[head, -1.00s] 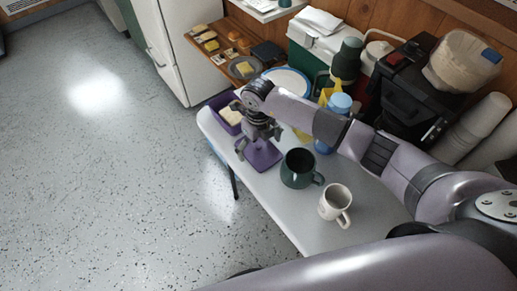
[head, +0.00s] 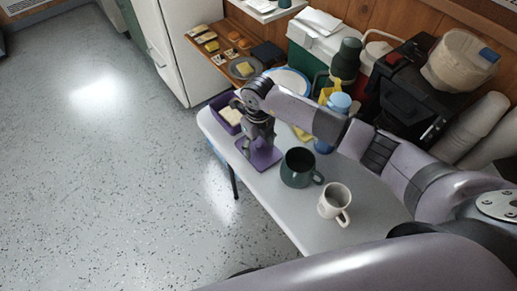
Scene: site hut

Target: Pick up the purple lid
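The purple lid (head: 264,159) lies flat on the pale table, between the purple box and the dark green mug. My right gripper (head: 259,143) reaches down over the lid with its fingers pointing at it. It hides the lid's back part. The fingers look narrow and dark from here, and I cannot tell whether they are open, shut or gripping the lid. The purple box (head: 222,117) stands open just behind the lid, with something pale inside. My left gripper is out of view.
On the table (head: 290,218) stand a dark green mug (head: 297,168), a white mug (head: 333,203), a blue-topped bottle (head: 339,105) and a white plate (head: 291,80). A black coffee machine (head: 408,90) and a cooler (head: 312,45) crowd the back. The table's front edge is close to the lid.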

